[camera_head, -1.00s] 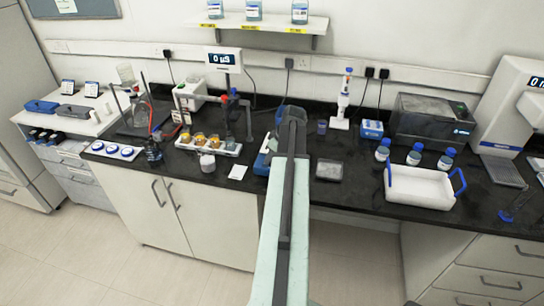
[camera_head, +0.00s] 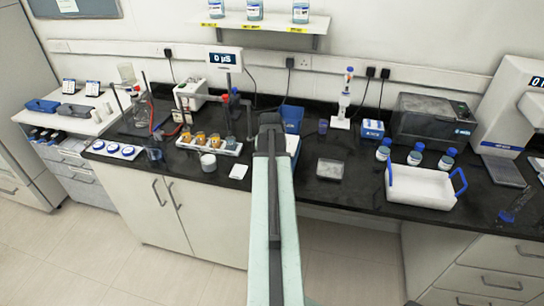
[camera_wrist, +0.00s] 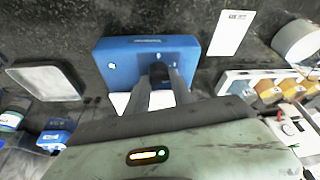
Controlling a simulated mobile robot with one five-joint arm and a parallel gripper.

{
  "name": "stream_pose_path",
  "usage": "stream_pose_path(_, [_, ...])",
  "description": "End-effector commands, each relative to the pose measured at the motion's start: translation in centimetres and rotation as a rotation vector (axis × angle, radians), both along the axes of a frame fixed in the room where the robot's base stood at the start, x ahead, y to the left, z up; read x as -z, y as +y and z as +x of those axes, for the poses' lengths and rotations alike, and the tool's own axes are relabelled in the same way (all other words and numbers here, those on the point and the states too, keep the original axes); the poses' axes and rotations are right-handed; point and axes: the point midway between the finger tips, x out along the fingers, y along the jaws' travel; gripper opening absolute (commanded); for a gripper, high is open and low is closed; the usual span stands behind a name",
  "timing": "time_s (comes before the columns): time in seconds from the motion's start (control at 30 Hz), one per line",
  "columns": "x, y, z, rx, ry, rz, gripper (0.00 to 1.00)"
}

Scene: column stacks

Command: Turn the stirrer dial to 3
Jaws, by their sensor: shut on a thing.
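The stirrer is a blue box with a white top. In the wrist view its blue front panel (camera_wrist: 118,60) is in the upper middle, with a small dark dial (camera_wrist: 158,72) on it. My gripper (camera_wrist: 159,80) has one finger on each side of the dial and is shut on it. The dial's mark and the number it points at cannot be made out. In the head view the stirrer (camera_head: 294,146) shows only partly, at the right edge of my arm. My arm hides the dial and fingertips there.
A vial rack (camera_head: 230,147) and a white card (camera_head: 239,172) lie left of my arm. A white tray with blue handles (camera_head: 420,190) stands further right. A blue box (camera_head: 292,118) stands behind the stirrer.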

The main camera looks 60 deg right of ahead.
Motion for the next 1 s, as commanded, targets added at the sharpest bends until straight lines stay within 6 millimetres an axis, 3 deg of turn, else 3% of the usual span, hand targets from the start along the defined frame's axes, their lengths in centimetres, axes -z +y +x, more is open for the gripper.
stream_pose_path(1.0, [0.06,0.04,0.86,0.964,0.0,0.005,0.0])
